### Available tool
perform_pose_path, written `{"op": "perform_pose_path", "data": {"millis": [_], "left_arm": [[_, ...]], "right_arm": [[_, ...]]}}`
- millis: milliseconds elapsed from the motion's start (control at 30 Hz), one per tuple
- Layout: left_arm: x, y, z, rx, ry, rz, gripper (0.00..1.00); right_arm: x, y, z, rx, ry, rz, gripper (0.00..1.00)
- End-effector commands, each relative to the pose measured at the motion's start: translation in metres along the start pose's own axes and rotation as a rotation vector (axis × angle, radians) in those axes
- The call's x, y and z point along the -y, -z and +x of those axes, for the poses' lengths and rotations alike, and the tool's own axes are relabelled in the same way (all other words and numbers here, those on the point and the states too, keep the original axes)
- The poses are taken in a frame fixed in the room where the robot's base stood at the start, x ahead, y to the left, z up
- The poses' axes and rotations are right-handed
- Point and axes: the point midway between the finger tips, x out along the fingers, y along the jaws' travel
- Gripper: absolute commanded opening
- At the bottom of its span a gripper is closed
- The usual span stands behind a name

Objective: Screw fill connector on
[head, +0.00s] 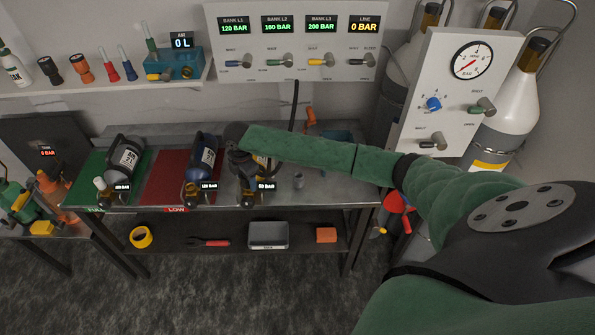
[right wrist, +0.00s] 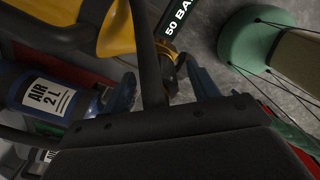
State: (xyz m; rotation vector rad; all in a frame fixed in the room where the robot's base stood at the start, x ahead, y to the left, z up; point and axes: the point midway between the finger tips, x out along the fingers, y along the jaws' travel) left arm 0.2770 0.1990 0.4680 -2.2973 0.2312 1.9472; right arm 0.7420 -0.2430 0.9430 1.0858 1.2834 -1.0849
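My right gripper (head: 240,150) is at the third bottle on the bench, beside the 50 BAR tag (head: 266,186); the arm hides much of that bottle. In the right wrist view, the two blue fingers (right wrist: 163,88) stand apart on either side of a black hose (right wrist: 150,60) and a brass valve part (right wrist: 171,58). The palm hides the hose end, so I cannot tell whether the fingers grip the fill connector or whether it sits on the valve. A black hose (head: 295,100) also hangs below the panel in the head view. My left gripper is not in view.
A black bottle (head: 125,157) lies on the green mat (head: 88,172) and a blue bottle (head: 203,155) on the red mat (head: 165,178). The gauge panel (head: 290,40) is above the bench. Tall cylinders (head: 515,95) stand at the right.

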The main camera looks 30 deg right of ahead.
Motion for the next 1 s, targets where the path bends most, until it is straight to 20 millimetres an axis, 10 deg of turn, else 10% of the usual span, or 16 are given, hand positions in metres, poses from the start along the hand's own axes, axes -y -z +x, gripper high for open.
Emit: {"op": "perform_pose_path", "data": {"millis": [367, 1000], "left_arm": [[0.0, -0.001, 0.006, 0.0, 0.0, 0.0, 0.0], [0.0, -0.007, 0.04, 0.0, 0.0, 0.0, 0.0]], "right_arm": [[-0.001, 0.0, -0.005, 0.0, -0.001, -0.001, 0.59], [0.0, 0.0, -0.077, 0.0, 0.0, -0.001, 0.59]]}}
